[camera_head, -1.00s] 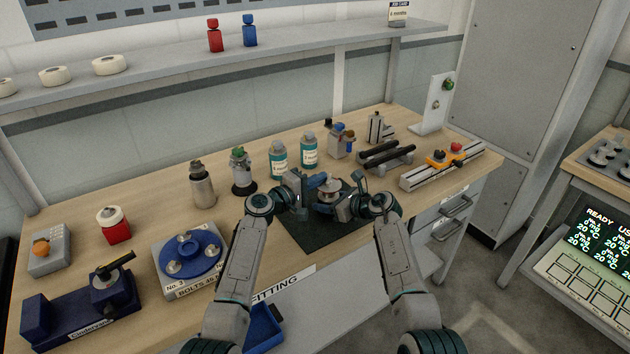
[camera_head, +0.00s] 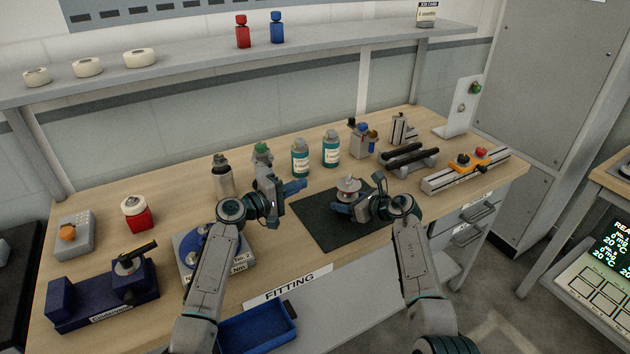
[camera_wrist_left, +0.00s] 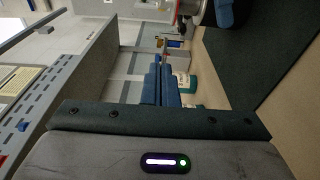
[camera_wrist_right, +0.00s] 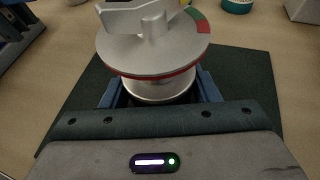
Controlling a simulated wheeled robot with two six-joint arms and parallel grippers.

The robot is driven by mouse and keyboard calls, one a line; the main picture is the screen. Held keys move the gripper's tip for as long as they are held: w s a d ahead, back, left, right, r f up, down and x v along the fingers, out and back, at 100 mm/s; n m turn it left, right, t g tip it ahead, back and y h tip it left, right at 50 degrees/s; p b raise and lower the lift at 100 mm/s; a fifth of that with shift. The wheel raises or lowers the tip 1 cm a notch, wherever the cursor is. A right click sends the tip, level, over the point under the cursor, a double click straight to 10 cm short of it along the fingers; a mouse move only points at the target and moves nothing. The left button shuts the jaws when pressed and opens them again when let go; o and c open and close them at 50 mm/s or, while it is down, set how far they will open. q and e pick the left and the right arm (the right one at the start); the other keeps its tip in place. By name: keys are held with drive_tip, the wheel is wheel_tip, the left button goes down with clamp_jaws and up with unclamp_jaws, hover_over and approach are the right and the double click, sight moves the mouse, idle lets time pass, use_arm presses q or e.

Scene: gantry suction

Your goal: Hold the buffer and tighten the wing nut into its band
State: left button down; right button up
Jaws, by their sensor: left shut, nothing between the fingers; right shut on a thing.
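The buffer (camera_wrist_right: 160,92) is a silver cylinder with a wide round plate on top. It stands on the dark mat and shows small in the head view (camera_head: 348,196). The silver wing nut (camera_wrist_right: 140,20) sits on the plate. The plate's rim has a coloured band (camera_wrist_right: 202,22), part green and part red. My right gripper (camera_wrist_right: 160,100) is shut around the buffer's body, below the plate. My left gripper (camera_head: 300,185) is shut and empty, left of the buffer and apart from it. Its blue fingers (camera_wrist_left: 160,85) touch each other.
The dark mat (camera_head: 318,228) has bare room left of the buffer. Teal-labelled bottles (camera_head: 300,160) stand behind. A grey tool with black bars (camera_head: 410,160) and a rail with an orange slider (camera_head: 465,170) lie right. A blue dial stand (camera_head: 190,250) is near my left arm.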

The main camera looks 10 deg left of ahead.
use_arm(q)
drive_tip(key=shift+s+a, duration=0.45)
drive_tip(key=shift+a, duration=0.15)
use_arm(e)
drive_tip(key=o, duration=1.6)
drive_tip(key=shift+o, duration=0.2)
drive_tip(key=shift+d, duration=0.1)
